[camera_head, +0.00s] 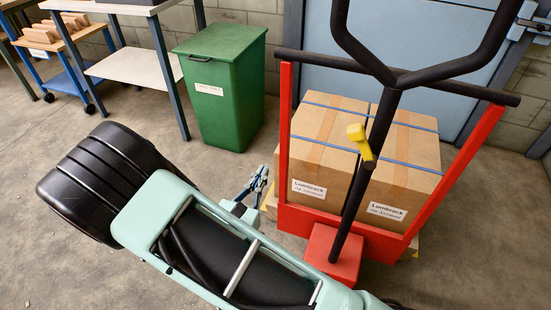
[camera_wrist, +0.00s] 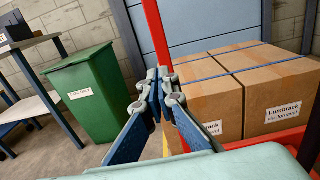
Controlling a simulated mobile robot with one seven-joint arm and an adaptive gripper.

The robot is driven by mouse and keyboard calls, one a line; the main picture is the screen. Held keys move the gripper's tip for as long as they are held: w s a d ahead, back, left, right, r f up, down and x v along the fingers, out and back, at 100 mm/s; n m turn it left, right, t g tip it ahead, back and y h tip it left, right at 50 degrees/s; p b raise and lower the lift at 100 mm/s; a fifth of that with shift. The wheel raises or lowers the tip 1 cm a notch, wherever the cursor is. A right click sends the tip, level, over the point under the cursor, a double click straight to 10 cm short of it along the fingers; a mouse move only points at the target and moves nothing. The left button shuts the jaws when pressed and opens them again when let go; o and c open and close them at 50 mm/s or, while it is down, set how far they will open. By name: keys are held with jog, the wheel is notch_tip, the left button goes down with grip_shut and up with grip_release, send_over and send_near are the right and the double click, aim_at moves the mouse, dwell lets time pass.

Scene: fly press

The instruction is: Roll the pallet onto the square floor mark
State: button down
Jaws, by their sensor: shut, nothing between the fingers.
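Two cardboard boxes with blue straps and "Lumbrack" labels (camera_head: 345,165) stand side by side on the pallet. Only small yellowish corners of the pallet (camera_head: 270,203) show beneath them. A red pallet truck frame (camera_head: 285,130) surrounds the boxes at the near side, with a black crossbar and a black handle (camera_head: 375,150) rising from a red base (camera_head: 333,255). A yellow lever (camera_head: 360,140) sits on the handle shaft. My gripper (camera_head: 261,175) is shut and empty, just left of the frame; the wrist view also shows it (camera_wrist: 159,95). No square floor mark is visible.
A green bin (camera_head: 222,90) stands behind my gripper, left of the boxes. A workbench (camera_head: 145,65) and a low wheeled stand (camera_head: 60,60) are at the far left. A blue-grey door (camera_head: 410,65) is close behind the load. Bare concrete floor shows at the left.

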aim_at(283, 132)
jog(key=b+x, duration=0.3)
jog(key=x, duration=1)
jog(key=shift+w, duration=0.15)
jog(key=x, duration=0.3)
jog(key=r+x, duration=0.1)
jog(key=x, duration=0.1)
jog(key=shift+w+d+r, duration=0.15)
jog(key=shift+w+d, duration=0.1)
jog(key=shift+w, duration=0.1)
jog(key=f+x, duration=0.1)
jog(key=x, duration=0.8)
jog(key=shift+f, duration=0.2)
jog(key=shift+s+a, duration=0.15)
jog(key=shift+a, duration=0.1)
